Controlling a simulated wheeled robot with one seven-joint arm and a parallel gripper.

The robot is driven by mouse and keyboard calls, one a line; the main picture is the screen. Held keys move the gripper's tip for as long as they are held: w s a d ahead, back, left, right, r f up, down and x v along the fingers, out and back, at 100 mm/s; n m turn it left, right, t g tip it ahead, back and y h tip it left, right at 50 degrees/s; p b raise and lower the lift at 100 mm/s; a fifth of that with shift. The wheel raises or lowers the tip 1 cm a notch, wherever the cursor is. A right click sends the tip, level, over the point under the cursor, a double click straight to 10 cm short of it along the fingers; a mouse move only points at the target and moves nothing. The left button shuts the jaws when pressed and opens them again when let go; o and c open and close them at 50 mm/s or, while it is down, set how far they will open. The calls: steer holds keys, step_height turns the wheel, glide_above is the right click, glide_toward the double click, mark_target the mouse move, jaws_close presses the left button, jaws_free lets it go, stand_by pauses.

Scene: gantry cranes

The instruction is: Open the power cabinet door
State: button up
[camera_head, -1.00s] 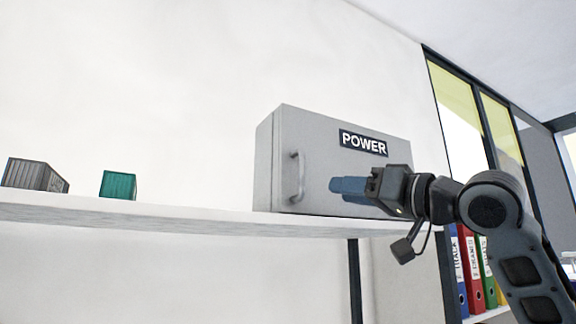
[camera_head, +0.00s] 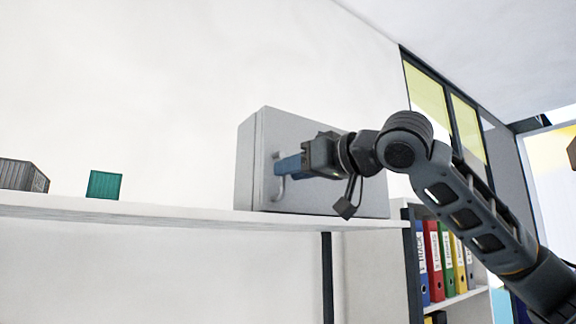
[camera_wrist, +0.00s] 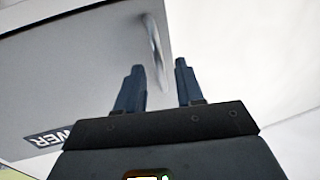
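The grey power cabinet (camera_head: 262,150) stands on the white shelf against the wall, its door closed. Its vertical bar handle (camera_head: 279,188) is near the left edge of the door. My gripper (camera_head: 278,166) is at the handle, in front of the door, and hides the handle's upper part and the POWER label. The POWER label (camera_wrist: 50,138) shows upside down at lower left.
A green container (camera_head: 105,185) and a grey container (camera_head: 22,175) stand on the white shelf (camera_head: 150,212) left of the cabinet. A bookcase with coloured binders (camera_head: 437,258) is at lower right. The shelf between the green container and the cabinet is clear.

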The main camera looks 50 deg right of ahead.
steer(key=shift+w+d, duration=0.1)
steer(key=shift+w, duration=0.8)
steer(key=shift+c, duration=0.3)
jaws_close()
stand_by(0.5)
